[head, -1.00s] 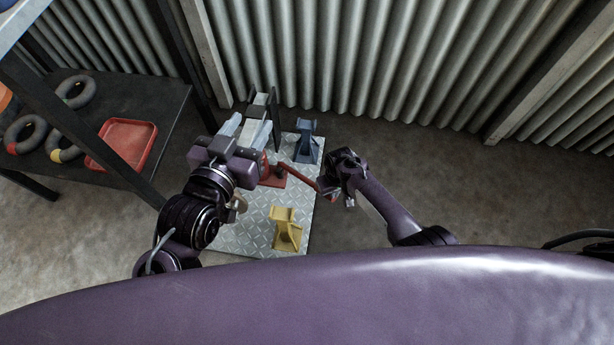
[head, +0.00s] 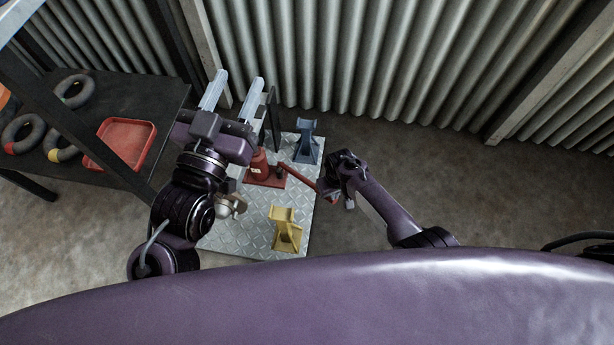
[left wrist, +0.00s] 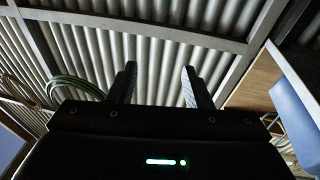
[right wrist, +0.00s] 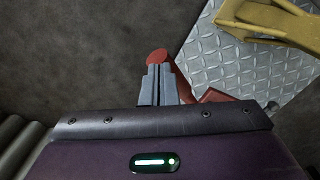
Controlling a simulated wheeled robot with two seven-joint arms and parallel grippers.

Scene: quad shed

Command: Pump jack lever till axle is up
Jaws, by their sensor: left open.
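The red jack (head: 260,170) stands on a diamond-plate sheet (head: 235,235). Its red lever (head: 300,178) reaches right to my right gripper (head: 338,194). In the right wrist view, the fingers of my right gripper (right wrist: 160,82) are close together at the lever, whose round red end (right wrist: 157,56) shows just past the fingertips. My left gripper (head: 236,86) is open and empty, left of and beyond the jack. The left wrist view shows its spread fingers (left wrist: 158,85) with nothing between them. A dark upright piece (head: 273,120) stands behind the jack; I cannot tell whether it belongs to the axle.
A blue stand (head: 307,142) and a yellow stand (head: 285,229) are on the plate. A dark shelf (head: 150,100) at left holds a red tray (head: 128,140) and several rings (head: 75,90). The corrugated wall (head: 400,60) closes off the back. The floor at right is clear.

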